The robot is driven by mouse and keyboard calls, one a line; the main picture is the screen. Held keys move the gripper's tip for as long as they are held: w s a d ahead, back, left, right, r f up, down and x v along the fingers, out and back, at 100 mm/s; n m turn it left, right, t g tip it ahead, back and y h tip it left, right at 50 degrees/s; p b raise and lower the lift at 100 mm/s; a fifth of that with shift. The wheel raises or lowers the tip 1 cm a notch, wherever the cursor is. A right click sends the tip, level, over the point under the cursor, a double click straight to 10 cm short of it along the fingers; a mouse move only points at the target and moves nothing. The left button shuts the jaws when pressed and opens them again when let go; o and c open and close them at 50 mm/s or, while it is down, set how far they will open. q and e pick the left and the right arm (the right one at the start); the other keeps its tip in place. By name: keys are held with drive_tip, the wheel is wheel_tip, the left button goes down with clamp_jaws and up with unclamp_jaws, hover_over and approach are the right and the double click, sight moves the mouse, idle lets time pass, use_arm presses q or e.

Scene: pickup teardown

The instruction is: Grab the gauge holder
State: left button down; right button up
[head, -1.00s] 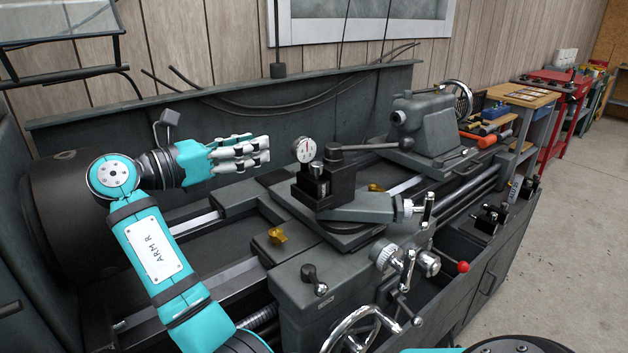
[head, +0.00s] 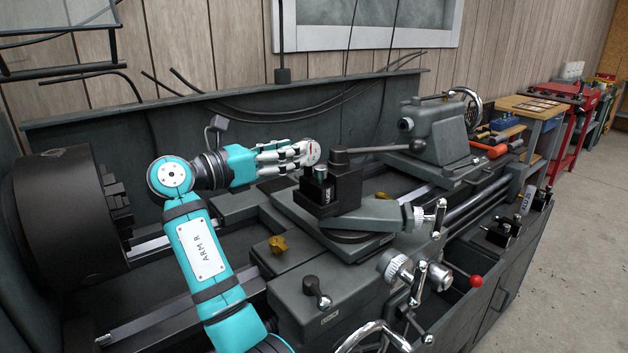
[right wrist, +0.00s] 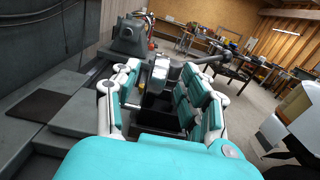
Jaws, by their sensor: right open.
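The gauge holder (head: 321,190) is a small dark block with a bright cylindrical post, beside the tool post on the lathe carriage. My right gripper (head: 303,153) is open, white and teal, reaching in from the left at the dial's height. My left gripper is not in view.
The dark tool post (head: 346,180) with its long lever (head: 385,149) stands right behind the holder. The tailstock (head: 432,128) is farther right, and the large chuck (head: 60,210) is at left. A small yellow piece (head: 278,244) lies on the carriage. The floor at right is clear.

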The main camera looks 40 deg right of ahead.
sight(309, 165)
drive_tip(key=d, duration=0.5)
drive_tip(key=shift+s+f+p, duration=0.1)
drive_tip(key=shift+s+p, duration=0.2)
drive_tip(key=shift+s, duration=0.05)
drive_tip(key=shift+a, duration=0.15)
drive_tip(key=shift+c, duration=1.1)
clamp_jaws()
